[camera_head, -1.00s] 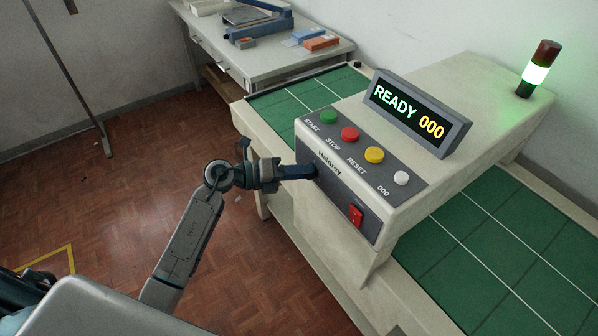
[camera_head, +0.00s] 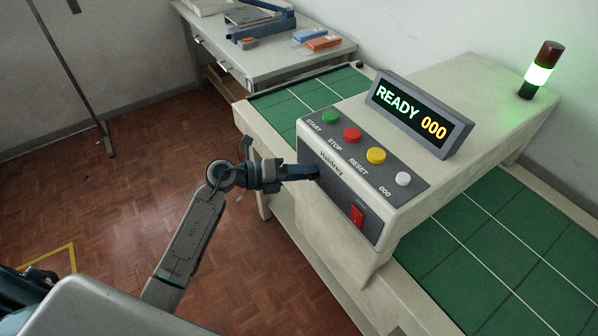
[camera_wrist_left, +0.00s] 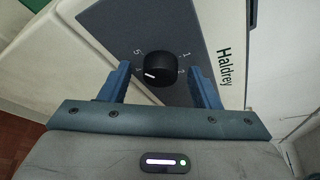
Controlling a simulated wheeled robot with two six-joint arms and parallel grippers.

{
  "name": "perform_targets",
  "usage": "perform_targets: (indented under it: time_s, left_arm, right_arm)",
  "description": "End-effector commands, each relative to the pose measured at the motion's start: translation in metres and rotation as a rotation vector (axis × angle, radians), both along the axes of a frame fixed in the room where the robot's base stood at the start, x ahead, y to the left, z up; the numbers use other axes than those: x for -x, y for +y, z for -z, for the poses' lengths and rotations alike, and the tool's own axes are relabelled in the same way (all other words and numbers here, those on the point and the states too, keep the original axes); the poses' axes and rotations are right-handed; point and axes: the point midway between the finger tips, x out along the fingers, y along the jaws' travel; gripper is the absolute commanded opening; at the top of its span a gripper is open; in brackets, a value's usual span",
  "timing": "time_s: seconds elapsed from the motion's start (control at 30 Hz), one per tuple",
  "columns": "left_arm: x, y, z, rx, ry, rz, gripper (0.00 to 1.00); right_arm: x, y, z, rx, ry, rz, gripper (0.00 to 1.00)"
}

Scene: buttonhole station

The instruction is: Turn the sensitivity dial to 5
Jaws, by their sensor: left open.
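The sensitivity dial (camera_wrist_left: 158,70) is a round black knob with a white pointer mark, on the dark front panel in the left wrist view. Printed 5 and 1 stand at its upper left and upper right. The pointer is turned toward the lower left, away from the 5; the number nearest it is too small to read surely. My left gripper (camera_wrist_left: 160,76) is open, with one blue finger on each side of the dial and visible gaps to it. In the head view my left gripper (camera_head: 312,172) is at the panel's left part and hides the dial.
The control box (camera_head: 330,225) carries green, red, yellow and white buttons, a red switch (camera_head: 357,216) and a display (camera_head: 418,113) reading READY 000. A lamp (camera_head: 540,70) glows green. Green mats lie on both sides. A side table (camera_head: 270,65) stands behind.

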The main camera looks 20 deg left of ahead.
Motion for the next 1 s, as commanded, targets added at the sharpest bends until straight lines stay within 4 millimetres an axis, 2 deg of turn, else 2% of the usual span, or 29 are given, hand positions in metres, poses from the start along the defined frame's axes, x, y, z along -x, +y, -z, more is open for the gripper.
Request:
perform_targets:
  time_s: [0.17,0.7,1.0]
  left_arm:
    - [0.005,0.008,0.0,-0.004,-0.001,-0.001,0.57]
    - [0.046,0.073,-0.014,-0.005,0.001,0.0,0.57]
    - [0.056,0.088,-0.02,-0.002,-0.001,0.001,0.57]
  right_arm:
    - [0.0,-0.002,0.004,0.002,0.0,-0.001,0.36]
    - [-0.004,-0.004,0.028,0.004,0.0,-0.002,0.36]
    - [-0.009,-0.003,0.031,0.004,-0.009,-0.002,0.36]
